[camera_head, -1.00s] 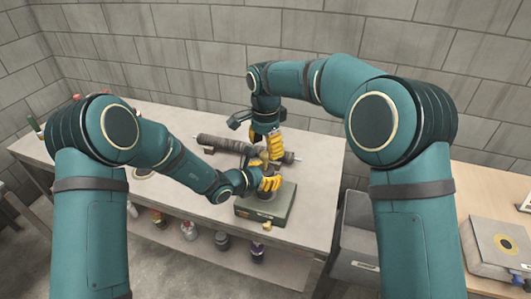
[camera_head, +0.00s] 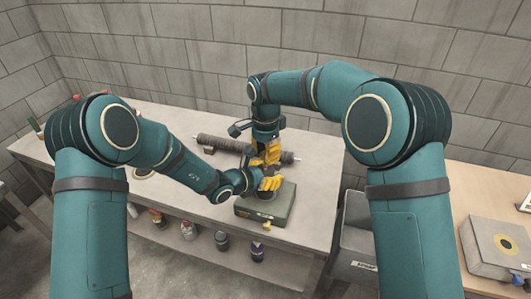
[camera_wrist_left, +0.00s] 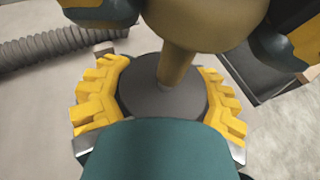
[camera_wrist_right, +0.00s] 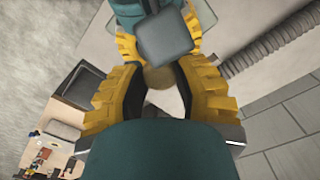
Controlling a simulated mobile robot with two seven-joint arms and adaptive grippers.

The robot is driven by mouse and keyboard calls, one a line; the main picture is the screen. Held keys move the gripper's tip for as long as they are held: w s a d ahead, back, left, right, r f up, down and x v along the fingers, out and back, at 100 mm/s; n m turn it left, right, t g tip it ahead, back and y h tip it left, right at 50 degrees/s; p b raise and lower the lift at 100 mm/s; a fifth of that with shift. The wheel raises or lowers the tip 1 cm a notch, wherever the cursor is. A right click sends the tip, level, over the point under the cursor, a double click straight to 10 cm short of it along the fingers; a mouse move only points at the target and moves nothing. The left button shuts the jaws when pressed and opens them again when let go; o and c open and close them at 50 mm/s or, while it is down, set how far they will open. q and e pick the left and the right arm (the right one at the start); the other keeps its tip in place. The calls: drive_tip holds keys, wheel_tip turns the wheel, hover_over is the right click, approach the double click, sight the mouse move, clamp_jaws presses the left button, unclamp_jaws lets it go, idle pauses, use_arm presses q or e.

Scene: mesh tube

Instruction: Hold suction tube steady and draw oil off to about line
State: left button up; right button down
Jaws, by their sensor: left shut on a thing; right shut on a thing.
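A dark grey round container (camera_wrist_left: 135,92) stands on a green box (camera_head: 268,207) at the bench's front. My left gripper (camera_head: 266,184) is shut around its sides; its yellow fingers flank it in the left wrist view. A tan, bulb-shaped suction tool (camera_wrist_left: 205,22) stands over it, tilted in that view, its tapered stem (camera_wrist_left: 178,66) meeting the container's top. Whether the tip goes inside is unclear. My right gripper (camera_head: 266,153) is shut on the tool's upper part, directly above my left gripper. In the right wrist view, a tan part (camera_wrist_right: 158,77) shows between its fingers. No oil or level line is visible.
A dark ribbed tube (camera_head: 225,143) with pale rod ends lies behind the grippers on the grey bench (camera_head: 165,125). Several bottles stand on the shelf below. A grey bin (camera_head: 355,240) and a wooden table (camera_head: 450,215) are at right.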

drive_tip(key=shift+r, duration=0.3)
drive_tip(key=c, duration=0.6)
unclamp_jaws()
wheel_tip(320, 180, up, 12)
